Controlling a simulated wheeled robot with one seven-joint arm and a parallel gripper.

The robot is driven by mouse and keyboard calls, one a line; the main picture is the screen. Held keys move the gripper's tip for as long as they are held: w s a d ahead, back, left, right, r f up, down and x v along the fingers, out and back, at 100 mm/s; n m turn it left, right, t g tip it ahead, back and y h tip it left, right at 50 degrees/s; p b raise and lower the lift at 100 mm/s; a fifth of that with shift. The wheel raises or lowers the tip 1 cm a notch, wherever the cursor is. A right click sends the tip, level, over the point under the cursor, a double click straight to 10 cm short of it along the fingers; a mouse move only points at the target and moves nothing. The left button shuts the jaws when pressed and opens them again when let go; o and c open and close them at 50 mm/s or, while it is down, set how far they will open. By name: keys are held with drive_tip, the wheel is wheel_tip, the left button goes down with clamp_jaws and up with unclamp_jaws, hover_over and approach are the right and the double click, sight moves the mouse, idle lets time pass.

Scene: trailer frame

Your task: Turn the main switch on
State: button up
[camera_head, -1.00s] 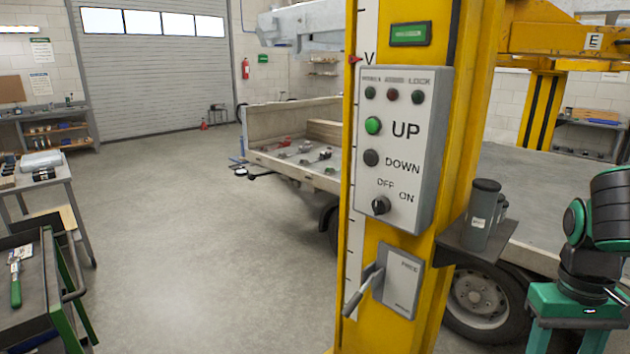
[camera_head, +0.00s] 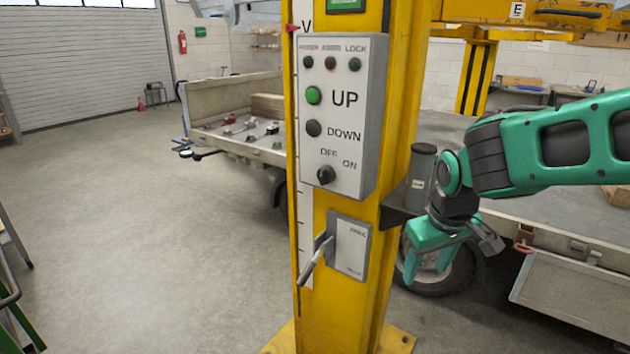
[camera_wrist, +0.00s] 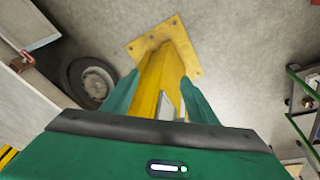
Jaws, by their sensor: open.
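The control panel (camera_head: 350,110) is a light grey box on a yellow lift column (camera_head: 395,110). Its main switch (camera_head: 326,175) is a small black rotary knob at the bottom, below the OFF and ON marks. I cannot tell for certain which mark it points at. My gripper (camera_head: 413,275) hangs to the right of the column, lower than the knob and apart from it, pointing down. In the wrist view my gripper (camera_wrist: 158,85) shows its two green fingers spread, with the column's foot below and nothing between them. The knob is not seen in the wrist view.
A lever box (camera_head: 350,248) with a grey handle (camera_head: 316,262) sticks out below the panel. A side shelf (camera_head: 398,214) holds a dark cylinder (camera_head: 421,175) between my arm and the column. A truck bed stands behind. Floor at the left is clear.

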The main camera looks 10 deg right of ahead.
drive_tip(key=w+a+f+n, duration=0.2)
drive_tip(key=w+a+n, duration=0.2)
drive_tip(key=w, duration=0.2)
drive_tip(key=n+t+h, duration=1)
drive_tip(key=n+h, duration=0.1)
drive_tip(key=n, duration=1.4)
approach(321, 179)
drive_tip(key=x, duration=0.9)
drive_tip(key=shift+d, duration=0.1)
drive_tip(key=c, duration=1.1)
